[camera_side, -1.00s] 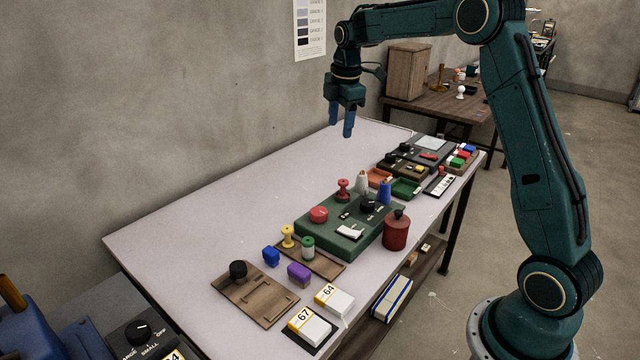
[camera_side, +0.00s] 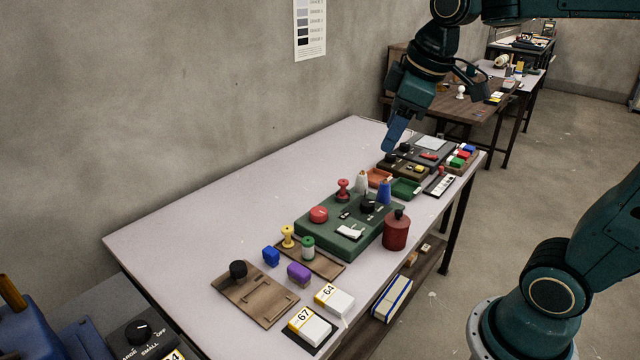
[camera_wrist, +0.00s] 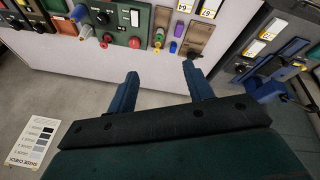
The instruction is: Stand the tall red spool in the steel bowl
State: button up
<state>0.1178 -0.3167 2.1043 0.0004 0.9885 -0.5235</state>
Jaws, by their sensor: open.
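A red spool (camera_side: 343,189) stands at the back edge of the green control panel (camera_side: 345,230) on the table. In the wrist view a small red shape (camera_wrist: 107,38) at the panel's edge looks like the same spool. I cannot pick out a steel bowl in either view. My gripper (camera_side: 392,147) is tilted near the far end of the table, well away from the red spool. In the wrist view its two blue fingers (camera_wrist: 161,72) are apart with nothing between them.
A dark red canister (camera_side: 396,230) stands at the panel's front. Orange and green trays (camera_side: 405,187) and small boxes fill the far right. The table's left and back are clear.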

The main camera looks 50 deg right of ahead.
jog(key=s+a+f+m, duration=0.1)
jog(key=s+f+m, duration=0.1)
jog(key=s, duration=0.4)
jog(key=s+a+f+m+t, duration=0.1)
jog(key=s+a+f+m, duration=0.1)
jog(key=s, duration=0.3)
jog(key=shift+s+a+f+m+y, duration=0.25)
jog(key=shift+s+f+m+y, duration=0.05)
jog(key=shift+s+f, duration=0.05)
